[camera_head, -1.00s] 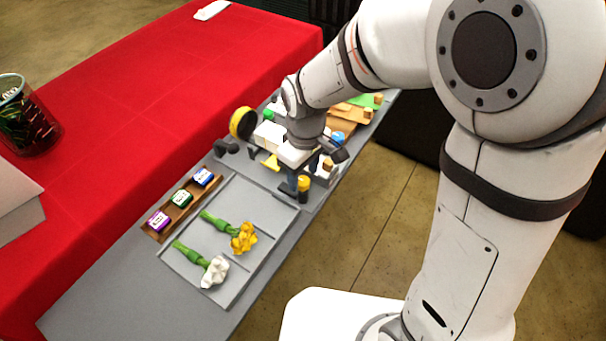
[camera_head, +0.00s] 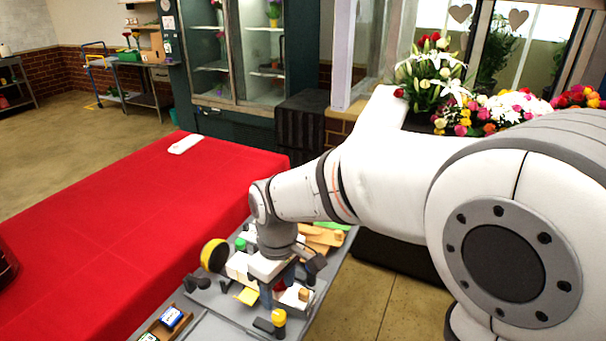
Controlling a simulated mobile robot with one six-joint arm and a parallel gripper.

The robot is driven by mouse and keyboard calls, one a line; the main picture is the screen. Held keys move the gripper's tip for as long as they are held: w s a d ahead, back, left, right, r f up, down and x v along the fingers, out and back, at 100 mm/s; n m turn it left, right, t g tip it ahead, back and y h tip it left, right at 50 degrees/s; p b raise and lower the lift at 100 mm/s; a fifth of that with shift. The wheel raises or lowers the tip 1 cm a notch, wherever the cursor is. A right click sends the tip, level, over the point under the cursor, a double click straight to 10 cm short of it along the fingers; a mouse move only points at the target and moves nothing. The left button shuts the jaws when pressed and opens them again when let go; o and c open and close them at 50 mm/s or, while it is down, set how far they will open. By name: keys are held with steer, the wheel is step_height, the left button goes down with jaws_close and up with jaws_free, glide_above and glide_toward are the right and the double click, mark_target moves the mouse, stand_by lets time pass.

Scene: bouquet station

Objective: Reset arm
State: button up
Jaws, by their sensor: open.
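My white arm reaches in from the right of the head view and bends down over the grey work table (camera_head: 212,328). My gripper (camera_head: 279,286) points down above the tool area of that table, with its fingers apart. I see nothing held between them. The wrist and hand hide part of what lies below, so I cannot tell how close the fingertips are to the items there.
Around the gripper are a yellow-faced black roll (camera_head: 214,255), a yellow-capped item (camera_head: 278,317), a green-topped item (camera_head: 240,244) and brown sheets (camera_head: 322,236). A red-covered table (camera_head: 120,225) lies left. Flower arrangements (camera_head: 432,75) and a glass-doored cabinet (camera_head: 240,50) stand behind.

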steer(key=s+d+r+m+t, duration=0.1)
steer(key=s+d+m, duration=0.1)
steer(key=d+m, duration=0.2)
steer(key=s+d+r+m+t, duration=0.1)
steer(key=s+d+r+m, duration=0.1)
steer(key=d, duration=0.9)
steer(key=s+d+r+m+t, duration=0.1)
steer(key=s+d+r+m, duration=0.1)
steer(key=d+m, duration=0.3)
steer(key=s+d, duration=0.1)
steer(key=d, duration=0.2)
steer(key=shift+s+m, duration=0.3)
steer(key=shift+m, duration=0.1)
